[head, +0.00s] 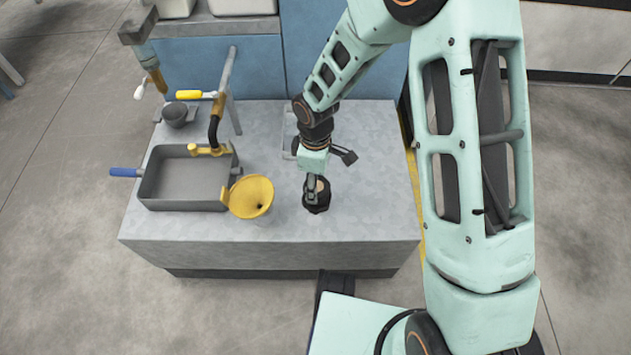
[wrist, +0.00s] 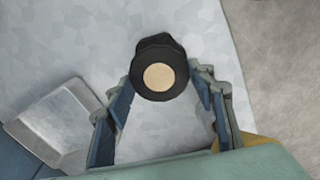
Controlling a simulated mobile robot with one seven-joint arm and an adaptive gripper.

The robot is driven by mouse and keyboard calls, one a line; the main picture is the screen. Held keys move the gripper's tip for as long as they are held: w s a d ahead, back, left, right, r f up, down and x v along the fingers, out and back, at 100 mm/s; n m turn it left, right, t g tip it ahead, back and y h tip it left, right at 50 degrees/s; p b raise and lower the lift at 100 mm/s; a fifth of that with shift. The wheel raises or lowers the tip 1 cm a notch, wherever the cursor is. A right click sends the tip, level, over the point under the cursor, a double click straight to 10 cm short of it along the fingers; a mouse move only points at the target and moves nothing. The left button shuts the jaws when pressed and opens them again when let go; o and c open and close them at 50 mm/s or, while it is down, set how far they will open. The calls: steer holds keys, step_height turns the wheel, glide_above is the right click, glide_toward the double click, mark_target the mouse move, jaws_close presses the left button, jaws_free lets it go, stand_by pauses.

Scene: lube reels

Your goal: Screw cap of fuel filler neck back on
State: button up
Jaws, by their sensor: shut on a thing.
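A round black cap (head: 316,204) with a tan disc on top is at the right half of the grey bench, under my gripper (head: 313,187). In the wrist view the cap (wrist: 160,77) shows its tan face between my two fingers (wrist: 166,88), which are shut on it. More black shows beyond the disc, and I cannot tell whether it is the cap's edge or the filler neck. No separate neck is clear in either view, and I cannot tell whether the cap is seated or threaded on one.
A yellow funnel (head: 251,196) and a grey tray (head: 180,183) stand left of the cap. Bare bench (head: 370,190) lies right of the cap. A metal plate (wrist: 62,120) shows at the left in the wrist view.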

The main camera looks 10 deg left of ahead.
steer(key=shift+f+b, duration=0.4)
steer(key=shift+f, duration=0.2)
stand_by(0.7)
steer(key=m+b, duration=0.1)
steer(key=m, duration=0.2)
steer(key=shift+w, duration=0.1)
steer(key=shift+m, duration=1.1)
steer(key=shift+b, duration=0.3)
steer(key=shift+m+b, duration=0.35)
steer(key=shift+m, duration=0.85)
steer(key=m, duration=0.2)
steer(key=shift+m, duration=0.4)
